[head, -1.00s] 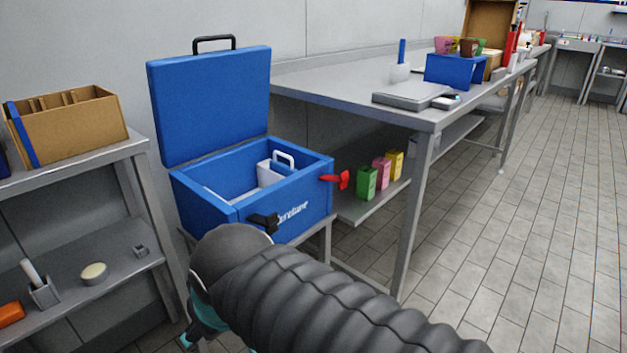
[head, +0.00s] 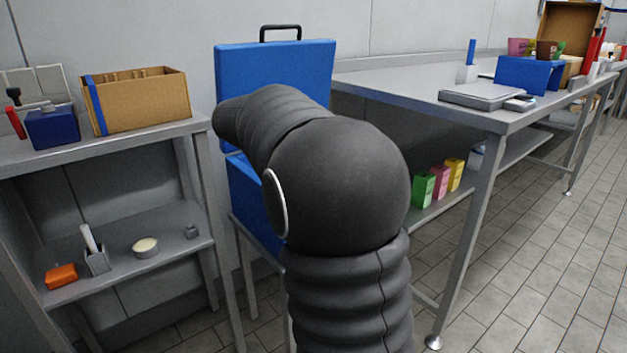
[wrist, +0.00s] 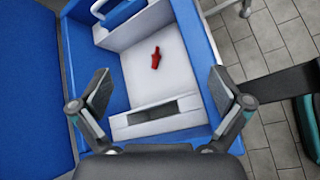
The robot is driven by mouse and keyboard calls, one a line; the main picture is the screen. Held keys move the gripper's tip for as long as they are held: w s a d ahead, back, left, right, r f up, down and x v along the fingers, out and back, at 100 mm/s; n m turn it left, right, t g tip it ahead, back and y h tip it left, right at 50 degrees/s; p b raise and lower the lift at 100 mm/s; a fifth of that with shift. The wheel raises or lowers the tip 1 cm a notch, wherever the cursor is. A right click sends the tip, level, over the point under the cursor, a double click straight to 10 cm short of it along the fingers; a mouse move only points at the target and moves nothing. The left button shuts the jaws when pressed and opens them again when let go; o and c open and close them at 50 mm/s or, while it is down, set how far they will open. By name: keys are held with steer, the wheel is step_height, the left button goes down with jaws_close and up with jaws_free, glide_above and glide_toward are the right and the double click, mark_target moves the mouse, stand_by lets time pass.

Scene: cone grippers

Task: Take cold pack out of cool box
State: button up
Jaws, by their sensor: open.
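The blue cool box (wrist: 71,60) is open, and the wrist view looks down into it. A white upright piece with a handle (wrist: 138,24), perhaps the cold pack, stands inside at the far left. A white slotted block (wrist: 157,117) lies inside at the near end. A small red piece (wrist: 156,58) shows against the white floor between them. My gripper (wrist: 160,80) is open and empty, its fingers spread above the box. In the head view my arm hides most of the box, but its raised lid (head: 285,70) shows; my gripper is hidden there.
A shelf unit (head: 150,135) with a cardboard box (head: 140,103) stands at left. A metal table (head: 400,90) is at right, with green, pink and yellow cartons (head: 438,180) on its lower shelf. Tiled floor (head: 530,250) is free at right.

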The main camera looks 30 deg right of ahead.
steer(key=w+d+f+n+g+h+b, duration=0.15)
steer(key=w+d+f+n+h, duration=0.3)
steer(key=w+d, duration=0.55)
steer(key=shift+n+y, duration=0.25)
steer(key=shift+n, duration=0.1)
steer(key=shift+w+r+b+x, duration=0.2)
steer(key=shift+b+x, duration=0.1)
steer(key=shift+x, duration=1.6)
steer(key=shift+w+r+b+x, duration=0.15)
steer(key=shift+b+x, duration=0.1)
steer(key=shift+x, duration=1.6)
steer(key=shift+w+r+b+x, duration=0.2)
steer(key=shift+b+x, duration=0.1)
steer(key=shift+x, duration=1.6)
steer(key=shift+d, duration=0.1)
steer(key=c, duration=1.3)
steer(key=shift+c, duration=0.8)
steer(key=shift+r, duration=0.1)
